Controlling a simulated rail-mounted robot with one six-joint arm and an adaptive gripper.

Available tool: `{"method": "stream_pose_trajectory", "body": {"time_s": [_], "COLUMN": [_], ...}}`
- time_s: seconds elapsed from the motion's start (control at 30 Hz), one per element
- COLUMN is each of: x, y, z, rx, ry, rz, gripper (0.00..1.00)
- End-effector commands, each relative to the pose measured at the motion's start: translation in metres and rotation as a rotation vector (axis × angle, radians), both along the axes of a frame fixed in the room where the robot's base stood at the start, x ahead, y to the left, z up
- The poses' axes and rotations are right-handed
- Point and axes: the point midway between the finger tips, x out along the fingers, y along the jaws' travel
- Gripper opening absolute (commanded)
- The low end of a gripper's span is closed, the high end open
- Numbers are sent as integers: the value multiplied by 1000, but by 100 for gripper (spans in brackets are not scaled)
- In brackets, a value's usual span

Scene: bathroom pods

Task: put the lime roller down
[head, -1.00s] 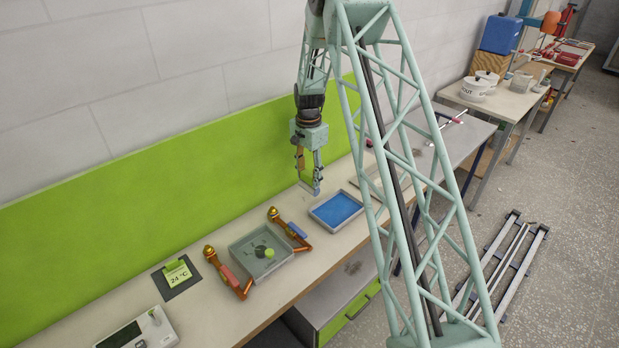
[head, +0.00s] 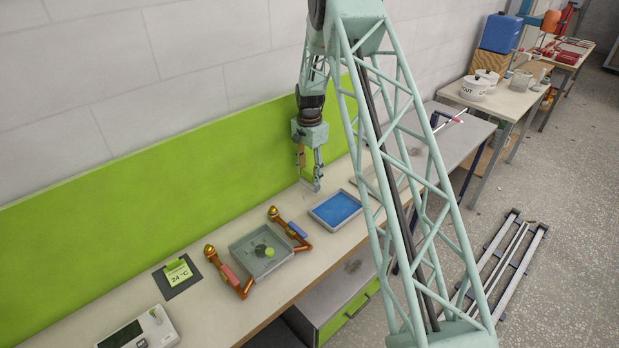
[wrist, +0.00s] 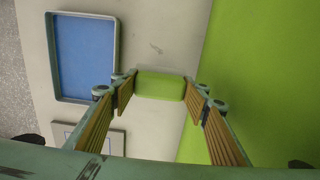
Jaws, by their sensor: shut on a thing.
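My gripper (head: 309,172) hangs above the back of the bench, near the green back panel. It is shut on the lime roller, and its ribbed fingers show on both sides in the wrist view (wrist: 161,96). The lime roller (wrist: 160,84) is a rounded lime block between the fingertips. In the head view I cannot make it out against the green panel. The gap between the roller and the bench top (head: 205,290) cannot be judged. A grey-rimmed tray with a blue floor (head: 336,208) lies in front and to the right of the gripper; it also shows in the wrist view (wrist: 86,55).
A grey box with a green knob (head: 262,254) stands between two orange-and-gold holders (head: 224,270) (head: 288,228). A temperature card (head: 178,274) and a white device (head: 140,332) lie farther left.

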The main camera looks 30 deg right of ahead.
Motion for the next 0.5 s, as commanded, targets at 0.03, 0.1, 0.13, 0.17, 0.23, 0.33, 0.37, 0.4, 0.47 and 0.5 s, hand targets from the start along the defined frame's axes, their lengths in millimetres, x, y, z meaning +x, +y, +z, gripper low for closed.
{"method": "stream_pose_trajectory", "body": {"time_s": [0.03, 0.1, 0.13, 0.17, 0.23, 0.33, 0.37, 0.4, 0.47, 0.5], "x": [0, 0, 0, 0, 0, 1, 1, 1, 1, 1], "y": [0, 0, 0, 0, 0, 0, 0, 0, 0, 0], "z": [-4, -11, -14, -16, -20, -22, -22, -22, -22, -22], "rx": [0, 0, 0, 0, 0, -1, -1, 0, 0, 0], "ry": [0, -1, -1, -1, -1, -1, -1, -2, -2, -2], "rz": [0, 0, 0, 0, 0, 0, 0, 0, 0, 0], "gripper": [29, 29, 29, 29, 29, 29, 29, 29, 29, 29]}}
